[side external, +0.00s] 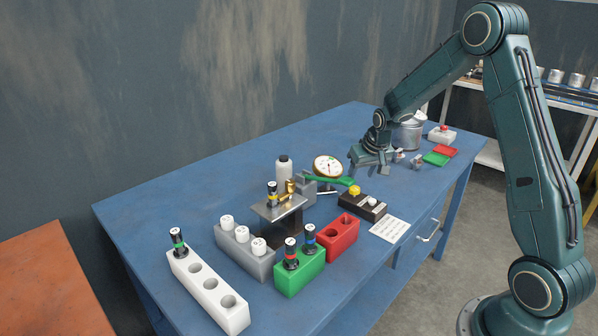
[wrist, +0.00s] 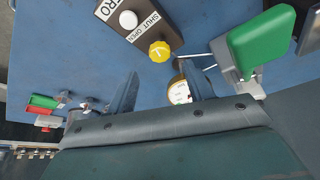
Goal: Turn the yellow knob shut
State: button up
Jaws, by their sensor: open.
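The yellow knob (side external: 355,189) sits on a dark block (side external: 362,206) near the middle of the blue table. In the wrist view the knob (wrist: 159,51) has a small white mark, and the block (wrist: 138,24) carries a "SHUT OPEN" label beside it. A white button (wrist: 128,19) is on the same block. My gripper (side external: 369,167) is open and empty, above the table behind the knob. In the wrist view the knob lies beyond the gap between my fingertips (wrist: 160,78), apart from both fingers.
A dial gauge (side external: 327,166) and a green-handled clamp (side external: 328,180) stand close by the knob; the green handle (wrist: 258,42) shows large in the wrist view. A red block (side external: 337,236) and green block (side external: 300,272) stand in front. Table is clear at back left.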

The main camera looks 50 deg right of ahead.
aim_at(355, 188)
jog(key=v, duration=0.7)
jog(key=shift+s+r, duration=0.15)
jog(key=shift+r, duration=0.2)
jog(key=d+n+y, duration=0.4)
jog(key=d+n, duration=0.2)
jog(key=n, duration=0.7)
jog(key=shift+w+d+n+g+y, duration=0.3)
jog(key=shift+w+y, duration=0.1)
jog(key=x, duration=1.3)
jog(key=shift+w+a+f, duration=0.1)
jog(key=shift+a+f, duration=0.1)
jog(key=shift+f, duration=0.15)
jog(key=c, duration=1)
